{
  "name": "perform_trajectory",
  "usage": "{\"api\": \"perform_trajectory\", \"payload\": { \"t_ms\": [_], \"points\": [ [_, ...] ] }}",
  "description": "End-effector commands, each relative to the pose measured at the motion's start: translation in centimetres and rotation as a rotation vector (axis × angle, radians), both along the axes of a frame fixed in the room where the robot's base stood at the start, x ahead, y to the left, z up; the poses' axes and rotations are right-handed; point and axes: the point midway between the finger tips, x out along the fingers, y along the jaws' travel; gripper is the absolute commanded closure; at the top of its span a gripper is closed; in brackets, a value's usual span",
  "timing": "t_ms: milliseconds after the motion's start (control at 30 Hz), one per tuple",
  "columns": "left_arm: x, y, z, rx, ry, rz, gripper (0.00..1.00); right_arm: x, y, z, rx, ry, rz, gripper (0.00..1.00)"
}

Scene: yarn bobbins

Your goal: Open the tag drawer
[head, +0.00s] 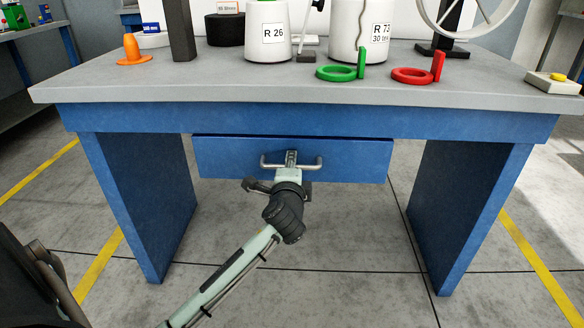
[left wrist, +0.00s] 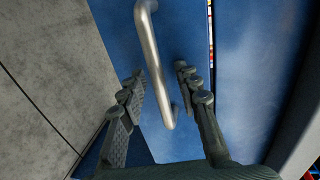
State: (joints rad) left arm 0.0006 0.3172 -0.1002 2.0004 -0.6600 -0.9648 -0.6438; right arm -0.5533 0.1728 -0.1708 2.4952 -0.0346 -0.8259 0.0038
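The blue tag drawer (head: 230,158) sits under the middle of the table, with a grey bar handle (head: 313,163) across its front. In the left wrist view the handle (left wrist: 152,45) runs between the two fingers of my left gripper (left wrist: 160,80). The fingers are apart, with room visible on both sides of the bar. In the head view my left gripper (head: 291,160) is at the middle of the handle. A narrow gap with coloured bits shows along the drawer front's edge in the left wrist view. My right gripper is not in view.
The grey tabletop (head: 200,84) overhangs the drawer, with blue side panels at left and right. On it stand an orange cone (head: 132,50), white R 26 bobbin (head: 268,30), green ring piece (head: 337,73) and red ring piece (head: 412,76). The floor before the drawer is clear apart from my arm.

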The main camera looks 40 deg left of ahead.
Motion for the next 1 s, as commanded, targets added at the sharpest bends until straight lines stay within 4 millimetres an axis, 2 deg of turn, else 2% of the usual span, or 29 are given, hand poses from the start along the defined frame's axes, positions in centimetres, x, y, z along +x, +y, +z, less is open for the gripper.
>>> {"api": "perform_trajectory", "payload": {
  "t_ms": [200, 467, 1000],
  "points": [
    [0.03, 0.02, -0.02, -0.001, 0.0, 0.0, 0.68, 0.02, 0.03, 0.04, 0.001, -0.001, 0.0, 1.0],
    [0.01, -0.01, -0.04, -0.001, 0.0, 0.0, 1.0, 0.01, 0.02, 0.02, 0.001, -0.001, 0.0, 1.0],
    [0.0, -0.03, -0.04, -0.002, 0.001, 0.0, 1.0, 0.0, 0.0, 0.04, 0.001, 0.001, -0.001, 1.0]
  ]
}}
